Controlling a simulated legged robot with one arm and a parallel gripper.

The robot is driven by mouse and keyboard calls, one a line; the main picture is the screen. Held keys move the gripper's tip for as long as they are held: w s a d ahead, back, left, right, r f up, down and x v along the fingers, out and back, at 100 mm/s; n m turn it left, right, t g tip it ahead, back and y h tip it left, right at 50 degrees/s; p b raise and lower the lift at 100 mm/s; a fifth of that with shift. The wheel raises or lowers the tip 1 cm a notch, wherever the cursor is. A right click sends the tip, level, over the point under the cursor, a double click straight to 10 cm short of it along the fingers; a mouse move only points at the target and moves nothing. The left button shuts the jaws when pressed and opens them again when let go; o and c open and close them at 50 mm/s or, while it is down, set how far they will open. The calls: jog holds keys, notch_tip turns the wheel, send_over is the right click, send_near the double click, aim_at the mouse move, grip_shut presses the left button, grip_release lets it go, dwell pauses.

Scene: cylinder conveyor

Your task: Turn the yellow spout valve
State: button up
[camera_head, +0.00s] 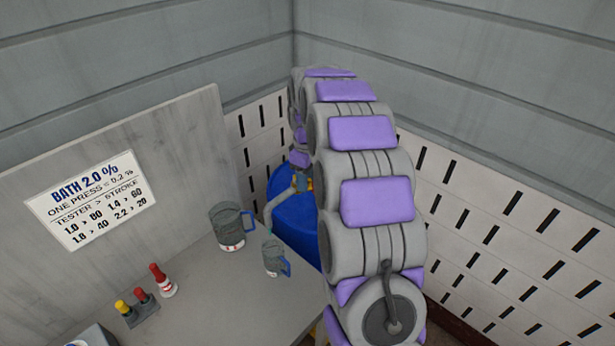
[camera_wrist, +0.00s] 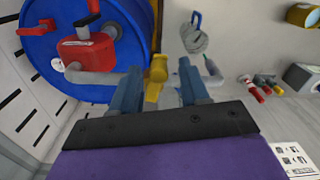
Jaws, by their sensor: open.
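The yellow spout valve (camera_wrist: 155,73) shows in the wrist view on a grey pipe (camera_wrist: 195,78) beside the blue drum (camera_wrist: 65,80). My gripper (camera_wrist: 159,70) is open, with one blue-grey finger on each side of the valve. A gap shows between the valve and the right finger; I cannot tell whether the left finger touches it. In the head view, a small yellow patch (camera_head: 310,184) shows above the blue drum (camera_head: 292,222), beside my arm. My arm hides most of the gripper and part of the drum there.
A red pump body (camera_wrist: 88,53) sits on the drum. Two grey jugs with blue handles, a larger one (camera_head: 230,228) and a smaller one (camera_head: 274,258), stand on the grey table (camera_head: 235,290). Slatted walls close in the corner.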

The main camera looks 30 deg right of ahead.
jog(key=shift+d, duration=0.2)
grip_shut()
jog(key=shift+a+m, duration=0.2)
jog(key=shift+m, duration=0.1)
dwell(0.7)
jog(key=shift+w+a+m+p, duration=0.15)
jog(key=shift+w+a+m, duration=0.65)
jog(key=shift+m, duration=1.8)
jog(key=shift+w+a+m+p, duration=0.1)
jog(key=shift+w+a+m, duration=0.25)
jog(key=shift+a+m, duration=1.5)
jog(key=shift+w+a+m+p, duration=0.2)
jog(key=shift+w+m, duration=0.4)
jog(key=shift+m, duration=2.75)
jog(key=shift+r, duration=0.1)
